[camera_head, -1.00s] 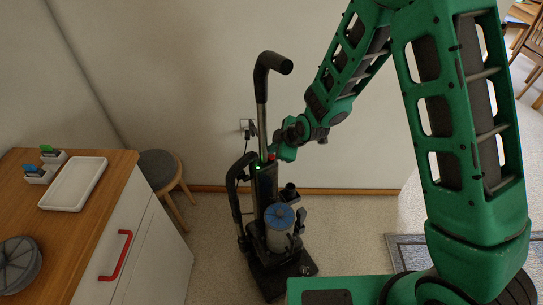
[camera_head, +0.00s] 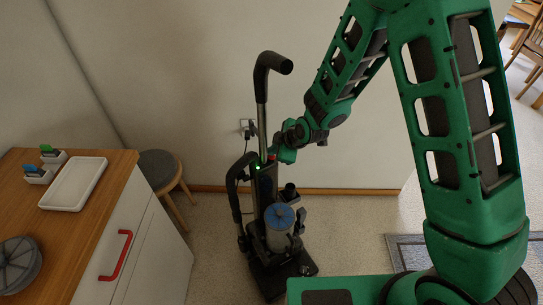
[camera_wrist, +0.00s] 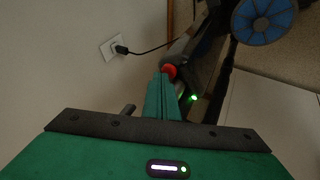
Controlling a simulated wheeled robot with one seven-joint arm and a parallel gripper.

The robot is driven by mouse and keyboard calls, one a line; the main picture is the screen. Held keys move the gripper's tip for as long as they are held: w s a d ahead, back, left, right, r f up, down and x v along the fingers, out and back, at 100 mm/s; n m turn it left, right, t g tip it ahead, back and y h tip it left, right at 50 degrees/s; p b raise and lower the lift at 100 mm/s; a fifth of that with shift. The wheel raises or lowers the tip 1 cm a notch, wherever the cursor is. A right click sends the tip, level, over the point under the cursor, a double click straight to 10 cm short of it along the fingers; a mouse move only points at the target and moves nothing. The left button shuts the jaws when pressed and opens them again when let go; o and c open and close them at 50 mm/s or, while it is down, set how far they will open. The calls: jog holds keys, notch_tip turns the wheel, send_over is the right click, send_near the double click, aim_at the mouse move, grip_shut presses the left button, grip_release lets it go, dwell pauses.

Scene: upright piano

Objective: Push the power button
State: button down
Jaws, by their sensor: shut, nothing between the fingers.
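The black upright vacuum cleaner (camera_head: 267,185) stands on the floor by the wall. Its red power button (camera_wrist: 169,71) is near the top of its body and also shows in the head view (camera_head: 272,157). A small green light (camera_wrist: 194,97) is lit beside it. My gripper (camera_wrist: 161,82) is shut and empty. Its fingertips are right at the red button and cover part of its edge in the wrist view. I cannot tell whether they touch it. My green gripper also shows beside the button in the head view (camera_head: 285,154).
A wall socket (camera_wrist: 114,47) holds the plug and black cord. The vacuum's dark handle (camera_head: 262,88) rises beside my gripper. A blue-topped canister (camera_head: 279,216) sits low on the vacuum. A stool (camera_head: 159,165) and a wooden-topped cabinet (camera_head: 112,188) stand at left.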

aim_at(273, 157)
dwell(0.4)
jog(key=shift+r, duration=0.4)
jog(key=shift+r, duration=0.1)
jog(key=shift+r, duration=2.95)
